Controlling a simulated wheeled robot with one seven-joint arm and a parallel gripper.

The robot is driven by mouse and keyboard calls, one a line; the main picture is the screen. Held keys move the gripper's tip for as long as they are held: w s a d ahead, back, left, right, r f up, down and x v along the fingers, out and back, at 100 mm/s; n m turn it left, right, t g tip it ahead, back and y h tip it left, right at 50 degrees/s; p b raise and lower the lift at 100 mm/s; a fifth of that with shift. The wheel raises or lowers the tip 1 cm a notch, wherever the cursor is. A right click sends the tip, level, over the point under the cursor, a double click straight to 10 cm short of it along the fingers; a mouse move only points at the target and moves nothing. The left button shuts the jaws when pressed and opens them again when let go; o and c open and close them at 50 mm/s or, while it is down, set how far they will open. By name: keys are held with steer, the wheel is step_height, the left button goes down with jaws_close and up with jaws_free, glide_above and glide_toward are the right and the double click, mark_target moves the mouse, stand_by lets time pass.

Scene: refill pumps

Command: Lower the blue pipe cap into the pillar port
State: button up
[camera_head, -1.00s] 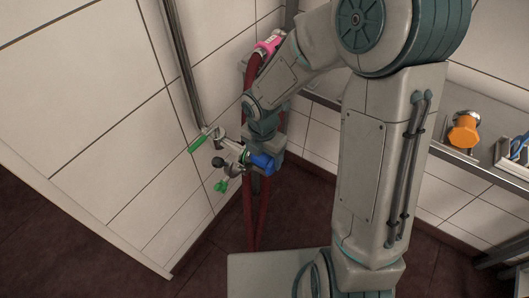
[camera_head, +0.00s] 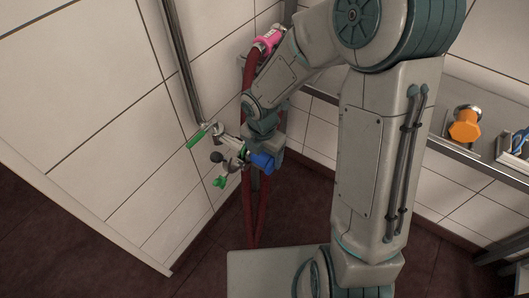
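The blue pipe cap (camera_head: 262,161) is at the end of my arm, beside the metal pipework on the wall. My gripper (camera_head: 266,146) is at the cap, partly seen from behind; its fingers are too small and covered to make out, so I cannot tell whether they are closed on it. The metal pipe fitting (camera_head: 232,153), with a green lever (camera_head: 198,140) and a green knob (camera_head: 220,181), lies just left of the cap. The cap appears close against the fitting's right side. I cannot make out the port opening.
Red hoses (camera_head: 250,205) hang behind my gripper, with a pink fitting (camera_head: 268,41) at the top. A shelf on the right holds an orange cap-like part (camera_head: 464,126) and a tray (camera_head: 516,147). Tiled walls enclose the corner; dark floor is open below.

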steer(key=shift+w+a, duration=0.15)
steer(key=shift+a, duration=0.15)
